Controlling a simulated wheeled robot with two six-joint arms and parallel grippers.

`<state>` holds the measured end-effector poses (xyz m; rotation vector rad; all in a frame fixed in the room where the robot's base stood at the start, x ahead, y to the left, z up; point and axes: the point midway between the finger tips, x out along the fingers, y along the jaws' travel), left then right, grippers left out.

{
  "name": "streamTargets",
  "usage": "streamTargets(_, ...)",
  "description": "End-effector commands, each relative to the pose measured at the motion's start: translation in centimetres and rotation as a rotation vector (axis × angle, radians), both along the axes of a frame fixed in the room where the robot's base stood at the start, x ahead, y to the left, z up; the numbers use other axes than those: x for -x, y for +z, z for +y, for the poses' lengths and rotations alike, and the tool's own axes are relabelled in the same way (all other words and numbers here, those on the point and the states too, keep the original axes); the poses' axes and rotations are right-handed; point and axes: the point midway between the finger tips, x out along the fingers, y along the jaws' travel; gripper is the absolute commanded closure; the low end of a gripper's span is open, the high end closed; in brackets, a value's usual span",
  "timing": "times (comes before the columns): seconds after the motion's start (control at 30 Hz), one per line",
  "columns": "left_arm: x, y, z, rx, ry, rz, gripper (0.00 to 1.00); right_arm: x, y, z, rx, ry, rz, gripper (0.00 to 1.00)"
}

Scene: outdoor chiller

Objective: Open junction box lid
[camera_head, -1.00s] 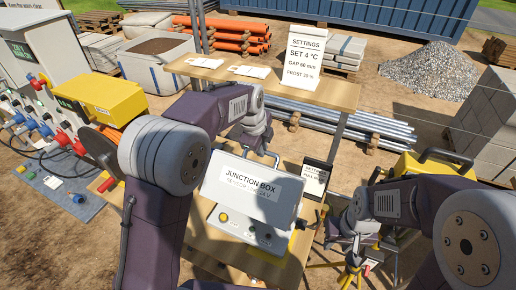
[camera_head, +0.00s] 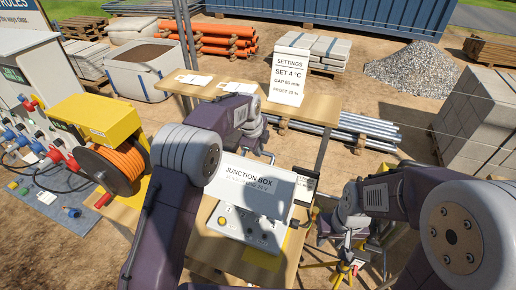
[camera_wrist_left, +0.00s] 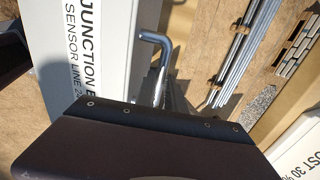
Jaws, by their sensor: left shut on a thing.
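The junction box (camera_head: 236,226) stands on a wooden table, its panel with buttons showing in the head view. Its pale lid (camera_head: 245,183), labelled JUNCTION BOX, is raised and tilted up at the back of the panel. The lid also shows in the left wrist view (camera_wrist_left: 108,50), with a bent metal handle (camera_wrist_left: 152,62) at its edge. My left gripper (camera_head: 261,150) is at the lid's top edge, shut on the handle; its fingertips are largely hidden by my arm. My right gripper (camera_head: 341,243) hangs right of the box, apart from it; its fingers are too small to read.
A dark card holder (camera_head: 304,186) stands close to the lid's right side. An orange cable reel (camera_head: 122,165) and yellow case (camera_head: 95,120) are at left.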

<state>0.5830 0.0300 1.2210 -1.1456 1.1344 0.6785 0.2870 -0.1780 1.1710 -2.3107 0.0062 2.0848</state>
Motion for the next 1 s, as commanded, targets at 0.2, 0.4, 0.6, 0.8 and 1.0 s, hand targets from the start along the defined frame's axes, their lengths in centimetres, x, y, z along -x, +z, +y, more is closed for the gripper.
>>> streamTargets(0.2,-0.08,0.19,-0.02,0.001,0.000,-0.004,1.00,-0.01,0.02,0.00,0.000,0.000,0.000,0.64)
streamTargets(0.4,-0.06,0.18,-0.01,0.001,0.000,-0.004,1.00,0.00,0.02,0.00,0.000,0.000,0.000,0.64)
streamTargets(0.6,-0.05,0.17,-0.01,0.001,0.000,-0.003,1.00,0.00,0.02,0.00,0.000,0.000,0.000,0.64)
streamTargets(0.8,-0.04,0.15,-0.01,0.001,0.001,-0.003,1.00,-0.01,0.03,0.00,0.000,0.000,0.000,0.64)
streamTargets(1.0,-0.03,0.14,-0.01,0.001,0.001,-0.003,0.80,0.00,0.02,0.00,0.000,0.000,0.000,0.64)
